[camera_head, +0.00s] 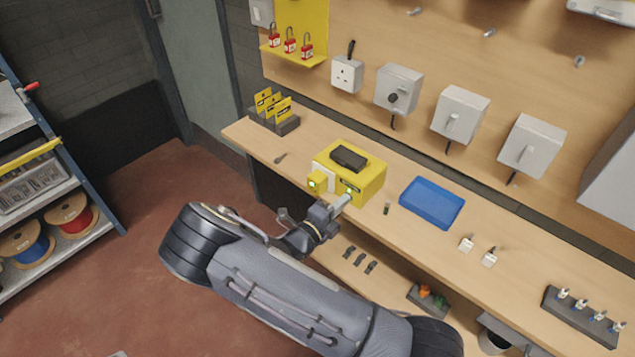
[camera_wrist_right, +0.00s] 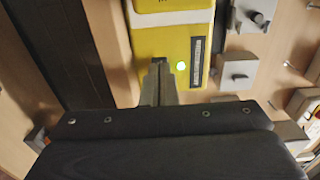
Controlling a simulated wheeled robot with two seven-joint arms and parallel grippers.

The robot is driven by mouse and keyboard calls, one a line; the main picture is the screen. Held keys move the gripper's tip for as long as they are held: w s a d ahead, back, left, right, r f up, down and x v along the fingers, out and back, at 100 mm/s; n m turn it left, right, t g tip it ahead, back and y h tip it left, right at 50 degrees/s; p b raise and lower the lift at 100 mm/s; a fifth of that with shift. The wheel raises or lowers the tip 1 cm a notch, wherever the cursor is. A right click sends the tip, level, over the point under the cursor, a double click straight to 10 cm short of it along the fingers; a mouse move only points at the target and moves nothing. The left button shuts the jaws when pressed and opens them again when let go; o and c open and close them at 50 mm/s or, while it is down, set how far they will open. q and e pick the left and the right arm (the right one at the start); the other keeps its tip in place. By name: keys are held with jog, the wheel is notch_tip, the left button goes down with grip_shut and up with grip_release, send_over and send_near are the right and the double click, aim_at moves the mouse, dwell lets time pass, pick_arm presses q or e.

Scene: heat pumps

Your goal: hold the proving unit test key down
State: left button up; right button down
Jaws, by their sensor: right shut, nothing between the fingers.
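The yellow proving unit (camera_head: 372,187) sits on the bench with a black item (camera_head: 349,158) on its top. Green lights glow on its front side. My right gripper (camera_head: 344,202) is shut and empty, with its fingertips at the unit's front face. My left gripper is not in view.
A blue tray (camera_head: 431,203) lies right of the unit, with a small dark item (camera_head: 386,209) between them. Yellow cards (camera_head: 272,106) stand at the bench's left end. Grey switch boxes (camera_head: 460,114) hang on the wall behind. A lower shelf runs under the bench front.

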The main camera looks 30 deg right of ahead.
dwell(0.3)
jog(key=p+v, duration=0.1)
jog(key=v, duration=0.6)
dwell(0.4)
dwell(0.4)
jog(key=s+d+r+m+g+y, duration=0.25)
jog(key=s+m+g+y, duration=0.9)
jog(key=m, duration=0.85)
jog(key=s+a+r+m+t+y, duration=0.3)
jog(key=r+m, duration=0.4)
jog(key=m, duration=0.4)
jog(key=s+a+r+m+t+y, duration=0.4)
jog(key=s+r+m+t+y, duration=0.2)
jog(key=m, duration=0.5)
notch_tip(320, 180, up, 3)
jog(key=shift+s+f+t, duration=0.2)
jog(key=shift+s+t, duration=0.1)
jog(key=shift+t, duration=0.35)
